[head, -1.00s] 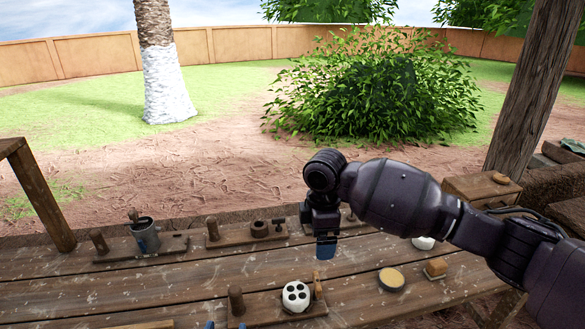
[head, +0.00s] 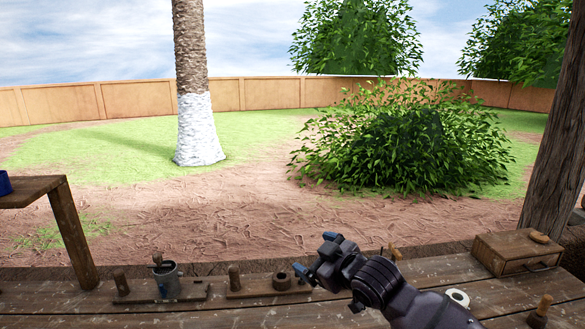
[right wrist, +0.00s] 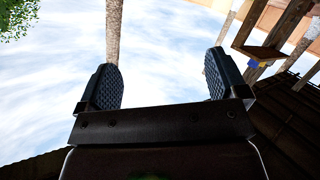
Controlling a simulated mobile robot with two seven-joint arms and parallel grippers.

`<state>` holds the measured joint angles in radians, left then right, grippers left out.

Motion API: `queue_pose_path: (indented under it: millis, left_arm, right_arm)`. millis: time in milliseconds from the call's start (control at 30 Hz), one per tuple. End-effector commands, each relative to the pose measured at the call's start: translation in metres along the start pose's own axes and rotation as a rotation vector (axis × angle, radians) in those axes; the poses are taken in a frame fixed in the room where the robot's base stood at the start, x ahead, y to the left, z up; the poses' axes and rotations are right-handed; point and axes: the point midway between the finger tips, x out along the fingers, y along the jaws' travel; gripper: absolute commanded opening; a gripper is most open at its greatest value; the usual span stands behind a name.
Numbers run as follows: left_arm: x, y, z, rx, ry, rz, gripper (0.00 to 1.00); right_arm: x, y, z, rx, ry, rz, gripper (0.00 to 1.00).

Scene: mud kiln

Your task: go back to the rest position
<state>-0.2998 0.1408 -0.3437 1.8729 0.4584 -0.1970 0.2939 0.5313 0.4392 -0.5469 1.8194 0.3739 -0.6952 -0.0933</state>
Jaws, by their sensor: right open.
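My right gripper (head: 318,256) is above the wooden workbench (head: 225,312), in the lower middle of the head view. Its blue-tipped fingers point up and to the left. In the right wrist view the two dark ridged fingers (right wrist: 163,80) stand wide apart, with only sky and a trunk behind the gap. Nothing is held. My left gripper does not show in the head view.
On the bench's far edge are a grey metal cup (head: 167,283) on a wooden board and a dark ring (head: 281,281) on another board. A wooden box (head: 515,253) stands at the right, near a thick post (head: 556,130). The front bench at the left is bare.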

Motion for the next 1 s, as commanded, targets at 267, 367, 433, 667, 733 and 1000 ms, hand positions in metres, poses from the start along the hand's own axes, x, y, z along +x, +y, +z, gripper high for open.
queue_pose_path:
  millis: [267, 367, 433, 667, 733, 1000]
  left_arm:
    - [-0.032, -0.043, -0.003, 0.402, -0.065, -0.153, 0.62]
    - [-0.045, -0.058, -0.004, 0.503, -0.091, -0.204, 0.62]
    - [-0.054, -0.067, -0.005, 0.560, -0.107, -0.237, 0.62]
    - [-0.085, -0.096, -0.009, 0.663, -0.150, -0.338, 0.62]
    - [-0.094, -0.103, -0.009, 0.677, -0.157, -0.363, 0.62]
    - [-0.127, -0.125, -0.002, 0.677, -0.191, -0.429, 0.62]
  right_arm:
    - [-0.048, -0.004, 0.067, 0.170, 0.088, 0.172, 0.92]
    - [-0.069, -0.006, 0.096, 0.213, 0.088, 0.233, 0.92]
    - [-0.085, -0.009, 0.117, 0.241, 0.076, 0.274, 0.92]
    - [-0.145, -0.029, 0.195, 0.320, -0.021, 0.394, 0.92]
    - [-0.165, -0.039, 0.220, 0.348, -0.070, 0.422, 0.92]
    - [-0.248, -0.096, 0.309, 0.480, -0.284, 0.493, 0.92]
